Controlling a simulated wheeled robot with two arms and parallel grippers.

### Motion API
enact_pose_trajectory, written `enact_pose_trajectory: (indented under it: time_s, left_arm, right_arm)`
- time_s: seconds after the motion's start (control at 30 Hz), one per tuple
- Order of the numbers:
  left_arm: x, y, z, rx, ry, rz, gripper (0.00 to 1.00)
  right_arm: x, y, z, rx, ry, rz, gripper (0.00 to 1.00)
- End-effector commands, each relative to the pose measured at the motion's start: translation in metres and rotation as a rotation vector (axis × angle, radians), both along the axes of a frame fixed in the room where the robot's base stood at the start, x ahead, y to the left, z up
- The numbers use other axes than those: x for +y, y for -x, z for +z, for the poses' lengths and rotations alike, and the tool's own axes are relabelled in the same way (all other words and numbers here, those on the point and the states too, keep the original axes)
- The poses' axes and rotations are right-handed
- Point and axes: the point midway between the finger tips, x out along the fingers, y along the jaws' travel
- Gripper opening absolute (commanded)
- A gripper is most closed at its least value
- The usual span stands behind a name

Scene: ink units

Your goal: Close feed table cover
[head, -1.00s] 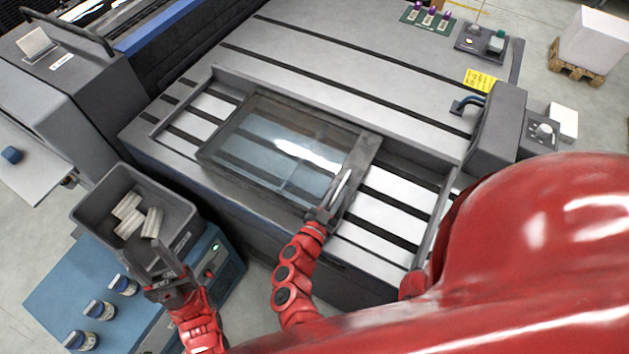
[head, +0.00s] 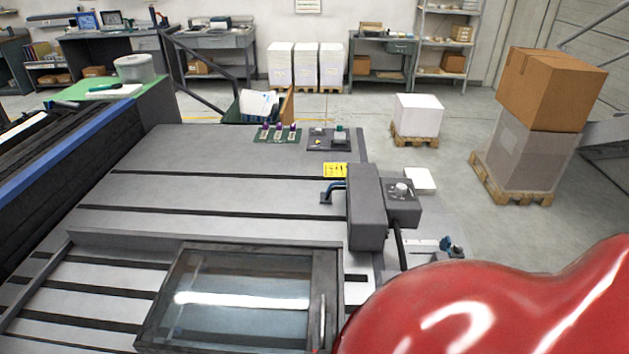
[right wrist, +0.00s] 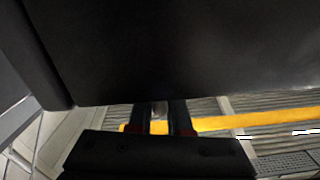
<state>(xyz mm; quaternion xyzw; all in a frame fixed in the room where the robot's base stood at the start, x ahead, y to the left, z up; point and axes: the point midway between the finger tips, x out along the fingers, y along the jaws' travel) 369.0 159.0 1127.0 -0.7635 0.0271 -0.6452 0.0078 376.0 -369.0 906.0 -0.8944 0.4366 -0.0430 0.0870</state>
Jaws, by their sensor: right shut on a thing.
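The feed table cover (head: 245,297), a dark frame with a clear window, lies flat over the slatted feed table (head: 60,300) at the bottom of the head view. A bar handle (head: 323,298) runs along its right side. Slats are bare to the cover's left, with a narrow bare strip to its right. My right gripper (right wrist: 160,113) shows in the right wrist view, its fingers close together on a small grey piece, which fits the handle. In the head view it is at or below the bottom edge, mostly cut off. My left gripper is out of view.
A grey housing (head: 366,208) with a control box (head: 400,203) stands at the table's right side. A yellow label (head: 335,170) lies behind it. Stacked boxes (head: 545,90) and a white paper stack (head: 418,115) stand on pallets on the floor beyond.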

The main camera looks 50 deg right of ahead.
Motion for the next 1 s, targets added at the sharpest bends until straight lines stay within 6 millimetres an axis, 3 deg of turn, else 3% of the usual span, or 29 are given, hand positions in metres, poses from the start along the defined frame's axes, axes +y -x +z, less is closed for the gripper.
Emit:
enact_pose_trajectory:
  time_s: [0.33,0.37,0.5,0.8,1.0]
  left_arm:
    - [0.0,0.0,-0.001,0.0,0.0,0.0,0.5]
    - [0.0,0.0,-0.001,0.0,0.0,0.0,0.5]
    - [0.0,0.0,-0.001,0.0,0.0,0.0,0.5]
    - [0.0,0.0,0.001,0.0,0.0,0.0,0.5]
    - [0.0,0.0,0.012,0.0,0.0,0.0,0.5]
  right_arm:
    - [-0.001,0.002,-0.001,0.0,-0.004,-0.005,0.0]
    - [-0.001,0.002,-0.001,0.0,-0.003,-0.005,0.22]
    - [-0.001,0.002,-0.001,0.0,-0.002,-0.004,0.45]
    - [0.0,0.001,0.0,0.001,-0.001,-0.002,0.45]
    - [0.008,-0.01,0.004,-0.003,0.0,-0.002,0.45]
